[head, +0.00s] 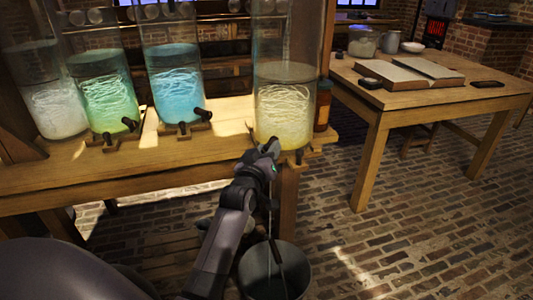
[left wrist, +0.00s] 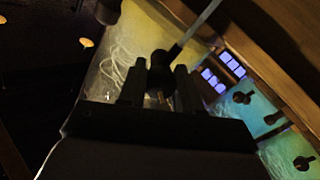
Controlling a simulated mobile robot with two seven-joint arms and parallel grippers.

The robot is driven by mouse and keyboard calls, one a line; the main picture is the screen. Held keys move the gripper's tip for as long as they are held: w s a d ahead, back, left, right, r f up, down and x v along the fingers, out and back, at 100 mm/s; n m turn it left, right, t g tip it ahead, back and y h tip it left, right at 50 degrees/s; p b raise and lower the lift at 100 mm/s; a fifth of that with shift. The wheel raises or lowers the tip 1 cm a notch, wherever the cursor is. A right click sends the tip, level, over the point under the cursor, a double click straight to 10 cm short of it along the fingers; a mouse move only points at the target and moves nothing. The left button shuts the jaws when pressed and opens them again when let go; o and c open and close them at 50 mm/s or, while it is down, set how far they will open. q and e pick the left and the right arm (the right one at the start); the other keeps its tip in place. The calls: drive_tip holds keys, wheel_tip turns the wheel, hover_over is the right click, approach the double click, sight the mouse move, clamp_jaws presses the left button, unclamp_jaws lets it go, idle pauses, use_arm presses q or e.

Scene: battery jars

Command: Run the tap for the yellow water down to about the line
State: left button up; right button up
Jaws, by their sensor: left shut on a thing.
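The jar of yellow water (head: 284,110) stands at the right end of the wooden bench, pale coiled strands in it. Its water surface shows about midway up the visible glass. No level line can be made out. My left gripper (head: 268,152) is at the jar's lower front. In the left wrist view my left gripper (left wrist: 160,88) is shut on the dark tap (left wrist: 160,68). A thin pale streak (left wrist: 197,24) runs from the tap there; I cannot tell whether it is water. A metal bucket (head: 254,272) stands on the floor below. My right gripper is out of view.
Jars of blue (head: 176,85), green (head: 105,92) and clear (head: 53,107) liquid stand left along the bench. A brown bottle (head: 323,105) is close right of the yellow jar. A table with an open book (head: 397,76) stands right. Brick floor is clear at lower right.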

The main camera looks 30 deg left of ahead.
use_arm(q)
drive_tip(key=m+p, duration=0.3)
drive_tip(key=m, duration=0.1)
drive_tip(key=shift+r, duration=0.2)
drive_tip(key=shift+f+m, duration=0.1)
drive_tip(key=shift+m, duration=0.9)
drive_tip(key=shift+f+m, duration=0.1)
drive_tip(key=shift+m, duration=0.4)
drive_tip(key=shift+m+p, duration=0.55)
drive_tip(key=shift+m, duration=0.75)
drive_tip(key=o, duration=1.3)
